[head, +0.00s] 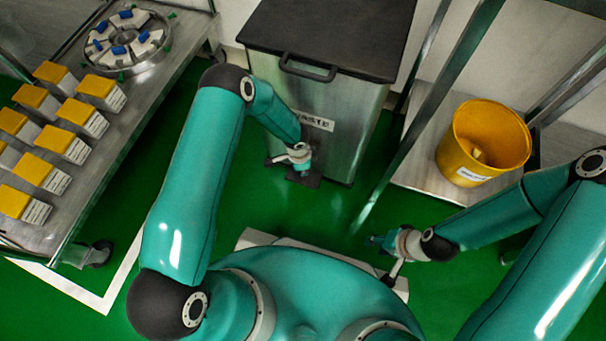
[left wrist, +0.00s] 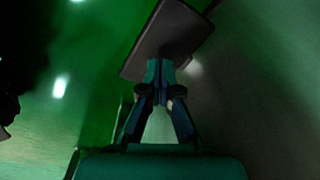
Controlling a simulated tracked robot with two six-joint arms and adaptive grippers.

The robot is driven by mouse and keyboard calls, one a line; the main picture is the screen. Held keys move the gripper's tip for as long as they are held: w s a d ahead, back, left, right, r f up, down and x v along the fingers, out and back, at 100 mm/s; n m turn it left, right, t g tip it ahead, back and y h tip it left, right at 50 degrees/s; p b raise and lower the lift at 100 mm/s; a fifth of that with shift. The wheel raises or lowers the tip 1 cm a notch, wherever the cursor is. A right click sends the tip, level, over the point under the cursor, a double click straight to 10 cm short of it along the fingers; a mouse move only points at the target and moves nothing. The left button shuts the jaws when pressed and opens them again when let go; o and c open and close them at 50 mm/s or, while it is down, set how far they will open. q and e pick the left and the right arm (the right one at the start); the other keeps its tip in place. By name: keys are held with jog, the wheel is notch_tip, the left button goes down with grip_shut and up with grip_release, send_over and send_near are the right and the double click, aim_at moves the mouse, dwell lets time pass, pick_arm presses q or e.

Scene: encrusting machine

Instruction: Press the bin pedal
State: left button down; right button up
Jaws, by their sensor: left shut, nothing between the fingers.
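The bin (head: 345,112) is a metal box with a black lid (head: 330,35) and a front handle; the lid looks down. Its dark pedal (head: 312,182) sticks out low at the front, partly hidden by my left gripper (head: 303,170). In the left wrist view the pedal is a dark tilted plate (left wrist: 165,38). My left gripper (left wrist: 160,66) is shut and empty, its fingertips at the plate's near edge; I cannot tell whether they touch. My right gripper (head: 374,241) hangs near my base, away from the bin; its fingers are too small to read.
A steel table (head: 120,150) at left holds several yellow-topped boxes (head: 63,145) and a round tray (head: 125,70). A yellow bucket (head: 484,150) stands on a low shelf at right. A metal post (head: 420,110) rises right of the bin. Green floor lies around the pedal.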

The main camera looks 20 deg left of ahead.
pick_arm(q)
jog(key=shift+f+b, duration=1.5)
jog(key=shift+f, duration=0.05)
jog(key=shift+f+b, duration=1.15)
jog(key=shift+f, duration=1.05)
jog(key=shift+r, duration=0.1)
jog(key=shift+r+p, duration=0.15)
jog(key=shift+p, duration=0.15)
jog(key=shift+r+p, duration=2.95)
jog(key=shift+r, duration=1.95)
